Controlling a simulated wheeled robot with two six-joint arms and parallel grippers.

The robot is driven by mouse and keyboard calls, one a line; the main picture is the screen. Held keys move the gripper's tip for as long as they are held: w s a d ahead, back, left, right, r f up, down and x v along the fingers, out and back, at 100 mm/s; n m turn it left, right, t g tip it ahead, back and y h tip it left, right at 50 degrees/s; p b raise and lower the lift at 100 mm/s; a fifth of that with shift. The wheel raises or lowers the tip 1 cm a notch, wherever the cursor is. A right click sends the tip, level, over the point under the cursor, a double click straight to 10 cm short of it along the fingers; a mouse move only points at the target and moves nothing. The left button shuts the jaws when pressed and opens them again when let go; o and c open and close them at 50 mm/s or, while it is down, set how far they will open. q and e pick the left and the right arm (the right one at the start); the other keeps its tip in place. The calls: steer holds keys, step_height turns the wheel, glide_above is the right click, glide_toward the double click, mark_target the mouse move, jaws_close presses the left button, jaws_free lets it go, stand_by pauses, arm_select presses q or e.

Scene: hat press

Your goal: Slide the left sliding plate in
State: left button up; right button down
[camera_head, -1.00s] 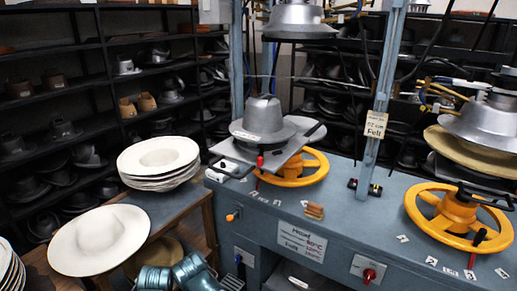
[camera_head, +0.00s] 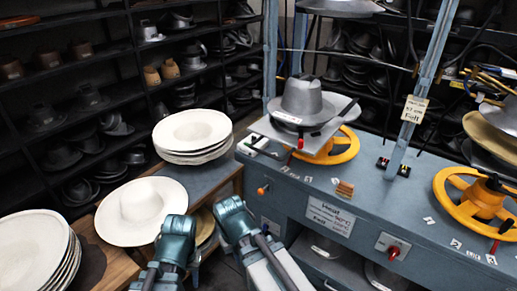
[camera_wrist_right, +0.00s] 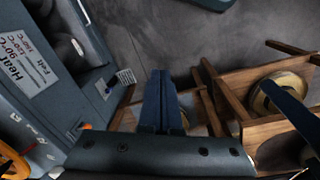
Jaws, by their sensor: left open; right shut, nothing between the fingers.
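The left sliding plate (camera_head: 268,131) is a flat grey metal plate above the left yellow wheel (camera_head: 343,147). It sticks out toward the front left of the press table, with a dark handle (camera_head: 262,147) at its near edge. A grey metal hat form (camera_head: 302,98) stands on it. My left arm (camera_head: 175,240) comes in at the bottom of the head view, well below and left of the plate; its fingertips are hard to make out. My right gripper (camera_wrist_right: 163,75) shows in the right wrist view, fingers together and empty, pointing over the floor beside the press. Neither touches the plate.
White felt hats are stacked (camera_head: 193,135) on a side table, with one wide hat (camera_head: 142,208) before them and another pile (camera_head: 35,255) at left. The blue press table (camera_head: 390,205) carries a second yellow wheel (camera_head: 468,195) at right. An upright post (camera_head: 420,85) stands between the wheels.

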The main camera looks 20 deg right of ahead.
steer(key=w+d+r+n+p, duration=0.1)
steer(key=w+d+r+p, duration=0.1)
steer(key=r+p, duration=0.25)
steer(key=w+d+r+n+t+h+p, duration=0.1)
steer(key=w+d+r+p, duration=0.15)
steer(key=r, duration=0.25)
steer(key=w+d+r+n+p, duration=0.1)
steer(key=w+d+r+p, duration=0.1)
steer(key=r+p, duration=0.25)
arm_select(q)
step_height(320, 180, up, 13)
steer(key=shift+w+a+p, duration=0.3)
arm_select(e)
steer(key=w+a+r+n+t+h, duration=0.1)
steer(key=w+r+n+t+h, duration=0.4)
steer(key=n, duration=1.4)
steer(key=w+r+h, duration=0.1)
steer(key=w+r, duration=0.2)
steer(key=w, duration=0.1)
steer(key=shift+w+a+n+h, duration=0.25)
steer(key=shift+w+n+h, duration=0.15)
